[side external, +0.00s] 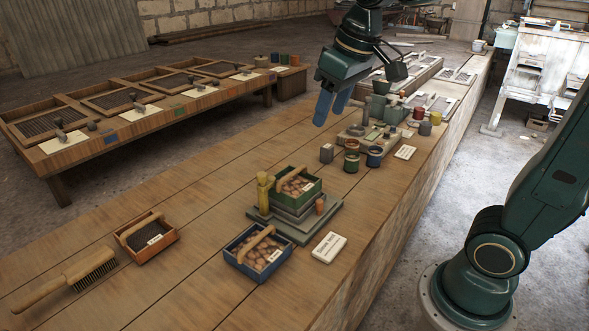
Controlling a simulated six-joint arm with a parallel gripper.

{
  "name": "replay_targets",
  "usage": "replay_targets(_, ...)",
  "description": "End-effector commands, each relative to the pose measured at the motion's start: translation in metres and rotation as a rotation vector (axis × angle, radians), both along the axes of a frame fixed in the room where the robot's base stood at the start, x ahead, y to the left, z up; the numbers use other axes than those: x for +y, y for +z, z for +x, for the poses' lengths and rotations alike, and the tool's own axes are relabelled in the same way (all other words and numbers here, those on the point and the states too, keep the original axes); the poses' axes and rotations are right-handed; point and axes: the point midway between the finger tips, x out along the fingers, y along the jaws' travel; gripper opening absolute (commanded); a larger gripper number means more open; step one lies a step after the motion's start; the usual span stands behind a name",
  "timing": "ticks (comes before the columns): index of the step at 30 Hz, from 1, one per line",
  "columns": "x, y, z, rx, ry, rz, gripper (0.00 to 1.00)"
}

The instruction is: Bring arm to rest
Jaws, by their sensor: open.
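My gripper (332,108) hangs in the air above the far half of the wooden bench, in the upper middle of the side external view. Its two blue fingers point down and to the left, apart, with nothing visible between them. It is clear of the items below it. My arm comes down from the top of the picture, and its base stands on the floor at the right.
The wooden bench (180,235) holds a green crate (297,186) on a grey stepped base, a blue crate (258,256), an orange crate (146,240), a brush (70,280), a white card (329,247) and several small pots (374,157). A lower table (90,137) stands behind.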

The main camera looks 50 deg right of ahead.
Motion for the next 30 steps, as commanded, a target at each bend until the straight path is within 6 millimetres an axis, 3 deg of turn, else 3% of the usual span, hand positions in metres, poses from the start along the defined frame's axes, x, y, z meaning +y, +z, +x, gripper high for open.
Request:
replay_targets(9, 0.009, -0.012, -0.070, -0.087, 0.005, 0.004, 0.49)
replay_targets(18, 0.014, -0.038, -0.122, -0.158, 0.008, 0.010, 0.49)
replay_targets(24, 0.015, -0.048, -0.137, -0.182, 0.008, 0.011, 0.49)
replay_targets(30, 0.015, -0.051, -0.139, -0.183, 0.009, 0.012, 0.49)
